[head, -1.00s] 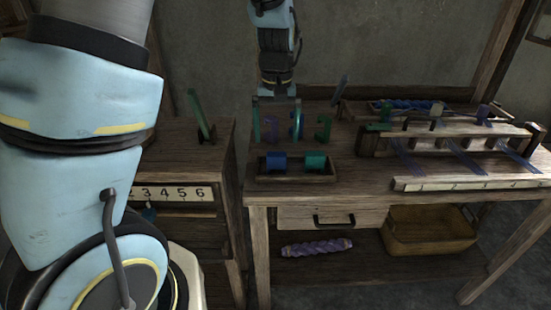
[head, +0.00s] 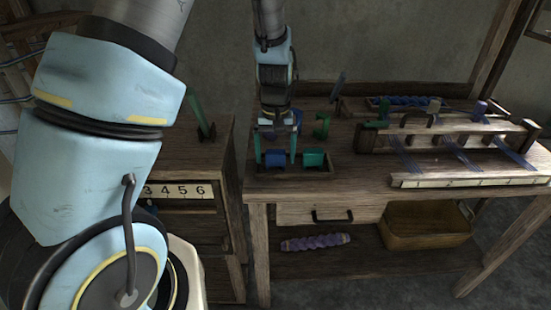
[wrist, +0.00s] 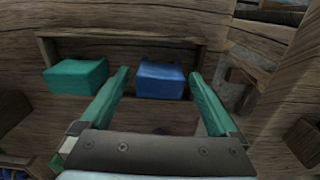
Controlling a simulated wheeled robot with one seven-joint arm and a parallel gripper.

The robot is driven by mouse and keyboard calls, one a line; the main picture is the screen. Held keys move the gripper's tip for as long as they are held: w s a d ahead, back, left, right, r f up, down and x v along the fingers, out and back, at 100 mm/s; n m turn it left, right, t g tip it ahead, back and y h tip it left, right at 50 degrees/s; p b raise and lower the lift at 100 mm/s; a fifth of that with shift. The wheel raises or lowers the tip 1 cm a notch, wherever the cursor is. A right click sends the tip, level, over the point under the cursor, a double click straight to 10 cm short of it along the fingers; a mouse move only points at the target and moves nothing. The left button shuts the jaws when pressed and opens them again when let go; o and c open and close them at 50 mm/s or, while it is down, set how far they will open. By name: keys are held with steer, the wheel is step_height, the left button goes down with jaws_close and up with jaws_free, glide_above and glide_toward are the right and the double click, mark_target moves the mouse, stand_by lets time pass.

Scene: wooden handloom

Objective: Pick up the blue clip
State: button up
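The blue clip (head: 276,160) is a small blue block-like piece in the left part of a shallow wooden tray (head: 297,179) on the table. It also shows in the wrist view (wrist: 160,82), between the lines of my two fingers. A teal piece (head: 314,159) sits to its right in the tray; it appears to the left in the wrist view (wrist: 77,77). My gripper (head: 276,153) is open and empty, pointing down at the tray, with a green finger on either side of the blue clip. I cannot tell how far the fingertips are above it.
A green C-shaped piece (head: 322,125) stands behind the tray; other pieces there are mostly hidden by my gripper. A wooden loom frame (head: 445,143) with purple threads fills the table's right side. A numbered cabinet (head: 185,230) stands left, with a gap before the table.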

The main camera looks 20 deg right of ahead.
mark_target(275, 151)
steer(key=c, duration=1.3)
step_height(275, 151, up, 10)
steer(key=shift+r+b, duration=0.1)
steer(key=shift+b, duration=0.55)
